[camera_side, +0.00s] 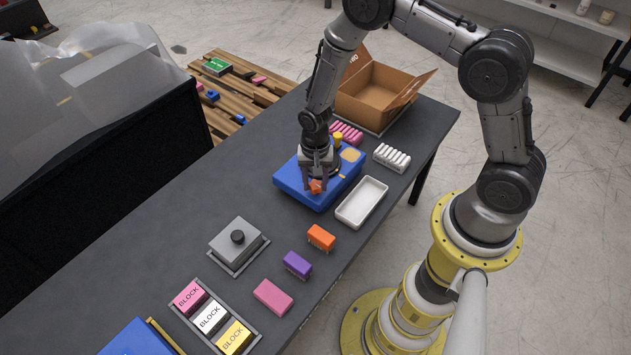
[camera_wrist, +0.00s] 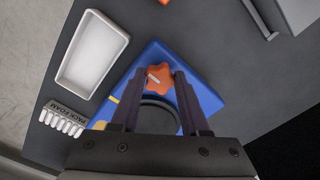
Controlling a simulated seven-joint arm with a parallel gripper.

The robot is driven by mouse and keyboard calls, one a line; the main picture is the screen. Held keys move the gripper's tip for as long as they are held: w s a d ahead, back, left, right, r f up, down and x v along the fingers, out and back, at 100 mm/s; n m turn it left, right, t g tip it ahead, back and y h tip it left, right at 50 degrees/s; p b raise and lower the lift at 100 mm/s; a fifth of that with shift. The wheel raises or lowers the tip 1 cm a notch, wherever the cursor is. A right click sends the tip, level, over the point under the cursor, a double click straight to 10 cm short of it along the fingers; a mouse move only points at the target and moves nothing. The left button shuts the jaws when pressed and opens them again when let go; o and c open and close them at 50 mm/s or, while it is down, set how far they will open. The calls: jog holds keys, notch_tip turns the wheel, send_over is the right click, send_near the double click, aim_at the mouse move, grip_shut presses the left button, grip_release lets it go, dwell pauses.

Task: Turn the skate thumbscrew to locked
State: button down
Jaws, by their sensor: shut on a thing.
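The skate is a blue block (camera_side: 290,181) on the dark table, and it also shows in the wrist view (camera_wrist: 208,98). An orange star-shaped thumbscrew (camera_side: 316,187) sits near its front end; in the wrist view the thumbscrew (camera_wrist: 152,78) has a pale mark on top. My gripper (camera_side: 318,177) reaches down over the skate, and its fingers (camera_wrist: 157,80) are shut on the thumbscrew, one on each side. The fingers hide part of the knob and the skate behind it. I cannot tell which lock position the mark points to.
A white tray (camera_side: 345,214) lies close beside the skate, with white pack foam (camera_side: 391,157) and pink foam (camera_side: 346,132) nearby. An open cardboard box (camera_side: 376,94) stands behind. Orange (camera_side: 321,237), purple (camera_side: 297,264) and pink (camera_side: 273,297) blocks and a grey knobbed plate (camera_side: 226,245) lie in front.

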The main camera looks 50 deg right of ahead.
aim_at(315, 186)
dwell(0.4)
jog(key=shift+c, duration=2)
grip_release()
notch_tip(315, 186, up, 14)
